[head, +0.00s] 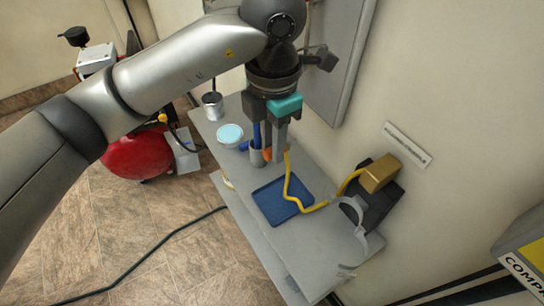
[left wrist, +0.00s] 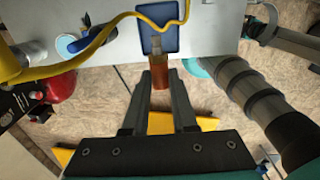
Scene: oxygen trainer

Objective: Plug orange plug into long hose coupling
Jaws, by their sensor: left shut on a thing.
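My left gripper (head: 268,154) points down over the grey table and is shut on the orange plug (head: 267,152). Most of the plug is hidden by the fingers in the head view. In the left wrist view, the fingers (left wrist: 160,80) hold the orange plug (left wrist: 160,77) between their tips, with its grey-brown end pointing toward the blue tray. A yellow hose (head: 293,192) runs from near my fingers, over the tray, to a gold block (head: 379,173) by the wall. It also shows in the left wrist view (left wrist: 100,42). I cannot make out a hose coupling clearly.
The blue tray (head: 268,199) lies flat on the table (head: 318,262). A pale-blue-topped jar (head: 230,134) and a metal can (head: 213,105) stand at the left. A clear strap-like piece (head: 362,245) is at the right edge. A red tank (head: 138,155) stands on the floor.

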